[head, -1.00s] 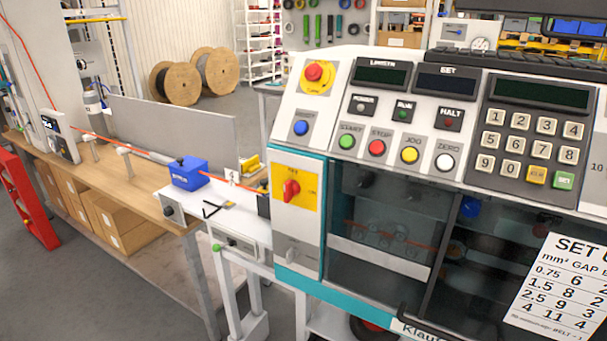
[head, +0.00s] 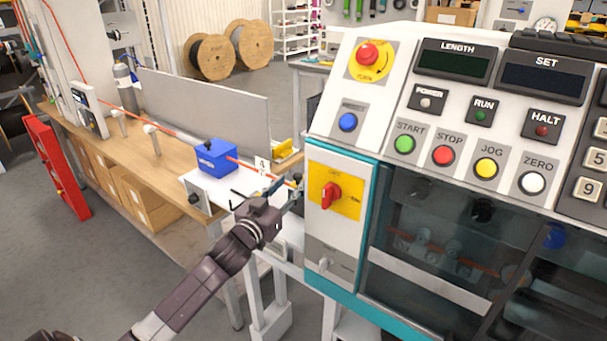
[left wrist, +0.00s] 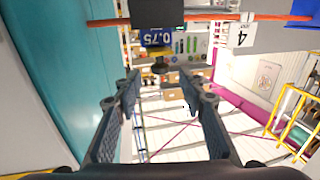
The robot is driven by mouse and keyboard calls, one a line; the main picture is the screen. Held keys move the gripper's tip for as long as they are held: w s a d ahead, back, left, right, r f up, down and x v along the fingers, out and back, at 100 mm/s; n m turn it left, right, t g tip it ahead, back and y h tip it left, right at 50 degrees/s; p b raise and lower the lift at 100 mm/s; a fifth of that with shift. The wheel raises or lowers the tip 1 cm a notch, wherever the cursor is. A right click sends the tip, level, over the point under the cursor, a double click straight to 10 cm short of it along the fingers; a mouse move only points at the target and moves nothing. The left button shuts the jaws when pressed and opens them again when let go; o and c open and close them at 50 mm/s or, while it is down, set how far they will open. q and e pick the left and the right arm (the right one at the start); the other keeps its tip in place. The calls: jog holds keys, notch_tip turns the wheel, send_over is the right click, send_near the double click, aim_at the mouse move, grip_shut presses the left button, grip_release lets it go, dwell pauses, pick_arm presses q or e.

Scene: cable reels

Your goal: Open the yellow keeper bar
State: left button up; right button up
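No part can be made out for sure as the yellow keeper bar. A small yellow piece (head: 283,150) sits behind the orange cable, by the end of the grey panel; I cannot tell whether it is the bar. My left gripper (head: 294,196) is in front of the cable's entry at the machine's left side. In the left wrist view, its two fingers (left wrist: 160,92) stand apart with nothing between them. Beyond them is a black block (left wrist: 160,14) with a blue 0.75 label and a dark knob (left wrist: 161,67). My right gripper is not in view.
An orange cable (head: 180,135) runs over the wooden bench (head: 140,148) through a blue box (head: 216,158) to the machine (head: 345,225). The machine's control panel, with a red rotary switch (head: 331,194), lies right of my gripper. Open floor lies at lower left.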

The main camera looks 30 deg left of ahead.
aim_at(296, 179)
pick_arm(q)
jog(key=w, duration=0.3)
jog(key=w+p, duration=0.1)
jog(key=w, duration=0.1)
jog(key=shift+w+a, duration=0.3)
jog(key=shift+a, duration=0.05)
grip_shut()
